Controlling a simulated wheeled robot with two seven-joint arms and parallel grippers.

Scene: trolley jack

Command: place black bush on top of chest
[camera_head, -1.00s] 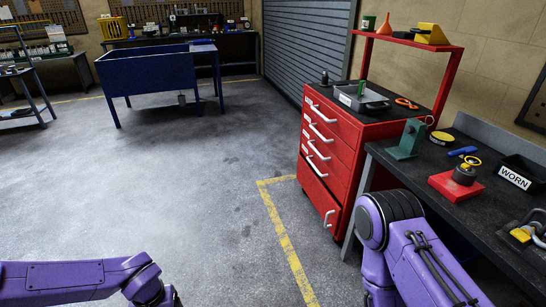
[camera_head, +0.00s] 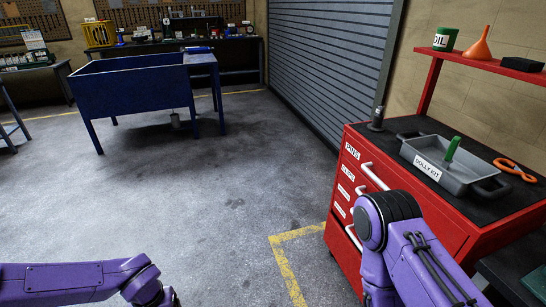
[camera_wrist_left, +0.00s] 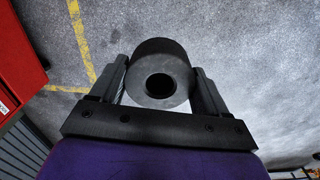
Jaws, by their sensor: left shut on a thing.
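The black bush (camera_wrist_left: 160,50) is a short, thick dark cylinder with a round hole in its end, seen in the left wrist view. My left gripper (camera_wrist_left: 161,86) is shut on it, one finger on each side, and holds it above the floor. The red chest (camera_head: 480,222) stands at the right in the head view, with a black top and labelled drawers. Part of it shows at the left of the left wrist view (camera_wrist_left: 18,60). In the head view my left gripper is below the frame. My right arm covers part of the chest front, and its gripper is not visible.
A grey "DOLLY KIT" tray (camera_head: 470,180) with a green item (camera_head: 452,148), a dark upright cylinder (camera_head: 377,120) and an orange tool (camera_head: 515,169) occupy the chest top. A red shelf (camera_head: 470,62) rises behind. Bare top shows around the tray. A blue bin table (camera_head: 130,95) stands far left.

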